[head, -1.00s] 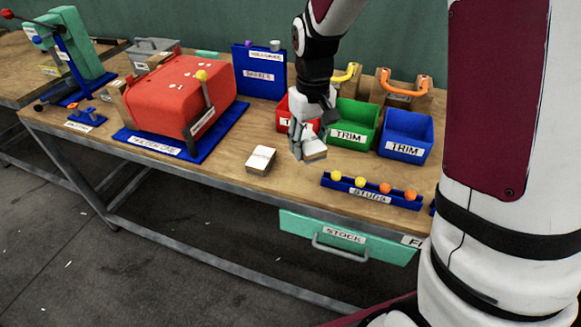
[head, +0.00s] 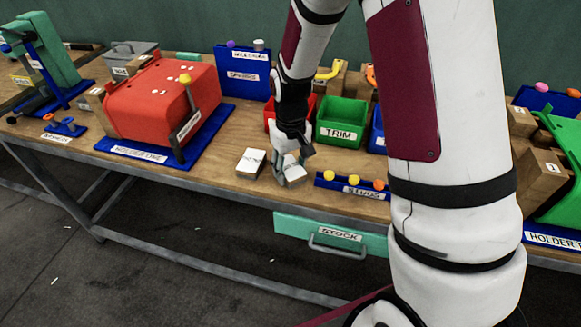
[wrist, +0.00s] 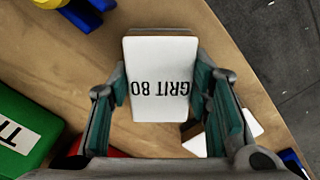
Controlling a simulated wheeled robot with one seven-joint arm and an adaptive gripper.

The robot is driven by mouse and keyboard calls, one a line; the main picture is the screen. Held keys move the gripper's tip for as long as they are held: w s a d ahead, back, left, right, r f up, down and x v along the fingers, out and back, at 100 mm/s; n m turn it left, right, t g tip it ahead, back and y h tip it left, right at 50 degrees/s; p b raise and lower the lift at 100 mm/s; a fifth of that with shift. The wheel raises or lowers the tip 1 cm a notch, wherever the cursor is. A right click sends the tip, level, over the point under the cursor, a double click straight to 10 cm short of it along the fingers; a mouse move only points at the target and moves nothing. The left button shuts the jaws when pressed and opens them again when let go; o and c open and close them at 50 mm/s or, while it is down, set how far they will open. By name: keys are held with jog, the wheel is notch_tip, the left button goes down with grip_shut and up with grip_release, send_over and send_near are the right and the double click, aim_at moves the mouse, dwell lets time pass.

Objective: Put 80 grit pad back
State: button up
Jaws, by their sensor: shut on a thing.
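My gripper (head: 291,174) is shut on a white-topped pad, which reads "GRIT 80" in the wrist view (wrist: 160,92). The fingers clasp the pad from both sides, label facing the wrist camera. In the head view it is low over the front of the bench, just right of another white-topped block (head: 251,163). That block lies on the wood, its label too small to read. In the wrist view a white-topped block (wrist: 250,122) is partly hidden behind the right finger. I cannot tell whether the held pad touches the bench.
A blue stud rack (head: 352,188) stands close on the right. A red bin (head: 270,124) and a green TRIM bin (head: 342,122) stand behind. The teal STOCK drawer (head: 300,226) is below the bench edge.

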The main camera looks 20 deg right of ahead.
aim_at(291, 167)
jog(key=shift+f, duration=0.1)
jog(key=o, duration=1.2)
notch_tip(291, 167, up, 12)
jog(key=s+r+t, duration=0.2)
jog(key=s+r, duration=0.9)
jog(key=s, duration=0.1)
jog(key=s+r+m+t, duration=0.1)
jog(key=s+r+t, duration=0.1)
jog(key=s, duration=1.1)
jog(key=shift+d+m, duration=0.2)
jog(key=shift+m, duration=0.2)
